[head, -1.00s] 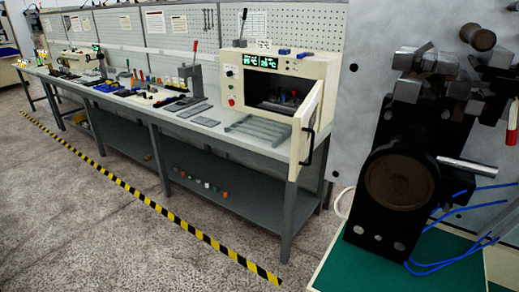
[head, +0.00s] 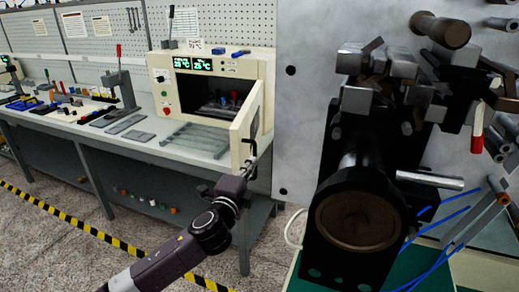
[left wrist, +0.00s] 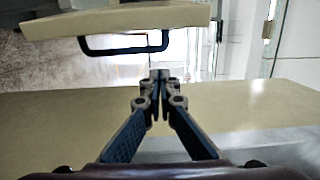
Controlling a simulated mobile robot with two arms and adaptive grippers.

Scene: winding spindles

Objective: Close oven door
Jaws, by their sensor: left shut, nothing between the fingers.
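The cream oven (head: 160,75) stands on the workbench with a green display on its upper front. Its door (head: 245,125) is hinged on the right and stands open toward me. In the left wrist view the door (left wrist: 120,20) crosses the top, with its black handle (left wrist: 125,43) below its edge. My left gripper (head: 253,160) is at the door's lower outer part in the head view, partly overlapping the handle area. In the left wrist view the gripper (left wrist: 159,75) is shut and empty, its tips a little apart from the handle in the picture. My right gripper is not in view.
A large dark winding machine (head: 360,215) with metal spindles fills the right side. The workbench (head: 120,143) runs left with tools and blocks. Items lie inside the oven. Yellow-black tape (head: 60,215) marks the floor, which is clear in front of the bench.

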